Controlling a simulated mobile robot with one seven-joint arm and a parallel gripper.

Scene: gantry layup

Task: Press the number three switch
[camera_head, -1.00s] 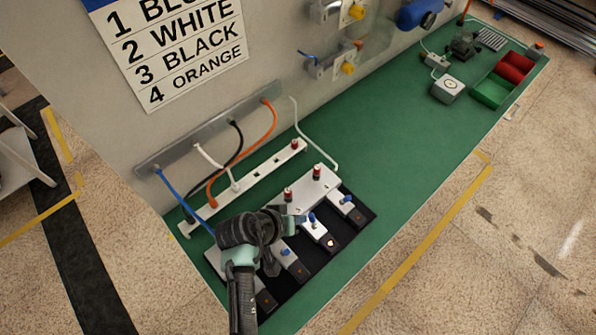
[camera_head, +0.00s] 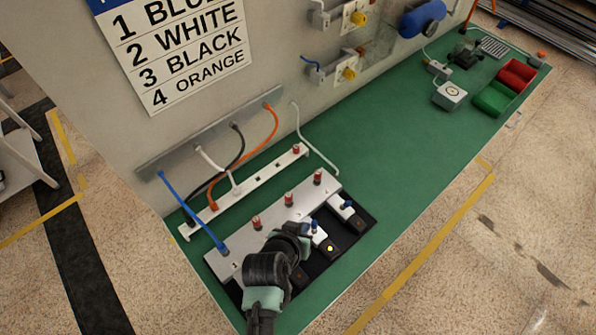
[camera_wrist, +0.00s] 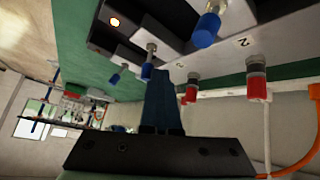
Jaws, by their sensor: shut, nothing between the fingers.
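The switch panel (camera_head: 236,262) is a pale plate with blue-tipped toggle levers and dark lamp blocks on a black base. The number three switch, third from the left, shows its blue tip (camera_head: 315,226) beside my gripper (camera_head: 304,231); its lamp (camera_head: 330,247) glows yellow. In the wrist view my shut, empty gripper (camera_wrist: 162,75) is at the number three lever (camera_wrist: 150,48); I cannot tell whether they touch. The number four switch (camera_head: 346,205) stands to the right, its lamp dark. The number two lever (camera_wrist: 206,30) shows near a "2" label; my arm hides the left switches in the head view.
Red plugs (camera_head: 289,199) stand upright along the panel behind the levers. Blue, white, black and orange cables (camera_head: 270,127) hang behind. A list sign (camera_head: 175,50) is on the wall.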

